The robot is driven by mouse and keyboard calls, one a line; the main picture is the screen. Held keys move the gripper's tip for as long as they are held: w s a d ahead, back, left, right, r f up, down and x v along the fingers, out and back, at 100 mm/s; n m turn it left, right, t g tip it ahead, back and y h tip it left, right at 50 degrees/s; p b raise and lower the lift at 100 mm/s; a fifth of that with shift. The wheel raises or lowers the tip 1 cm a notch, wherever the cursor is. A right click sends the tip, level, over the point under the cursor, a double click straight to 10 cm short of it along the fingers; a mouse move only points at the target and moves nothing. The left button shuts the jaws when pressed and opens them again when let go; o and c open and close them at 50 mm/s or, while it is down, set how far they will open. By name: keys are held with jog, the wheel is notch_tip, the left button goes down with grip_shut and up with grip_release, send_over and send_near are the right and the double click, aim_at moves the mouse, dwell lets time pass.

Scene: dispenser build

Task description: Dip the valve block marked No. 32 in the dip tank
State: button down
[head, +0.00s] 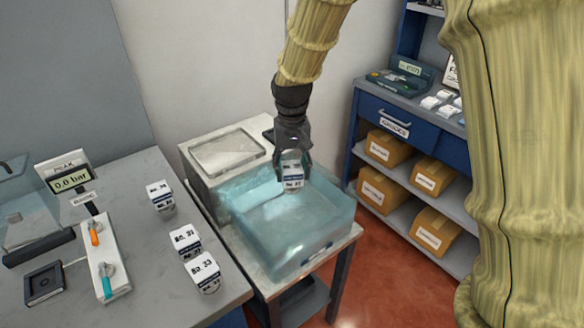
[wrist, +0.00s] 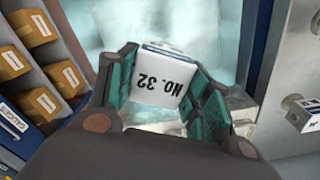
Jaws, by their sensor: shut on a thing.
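My gripper (head: 292,158) is shut on a white valve block (head: 292,178) with a dark band. In the wrist view the block (wrist: 158,83) reads NO. 32 and sits between the teal finger pads of my gripper (wrist: 160,88). The dip tank (head: 300,236) is a clear, bluish open tank on a stand. In the head view the block appears over the tank's back part, near its rim. I cannot tell whether it touches the liquid.
Other valve blocks, one marked No. 31 (head: 185,240) and one No. 33 (head: 203,272), stand on the grey bench (head: 150,300). Another block (head: 160,196) stands behind them. A blue shelf with cardboard boxes (head: 388,148) is at the right.

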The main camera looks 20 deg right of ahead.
aim_at(292, 167)
jog(key=shift+r+p, duration=1.3)
jog(key=shift+r, duration=0.4)
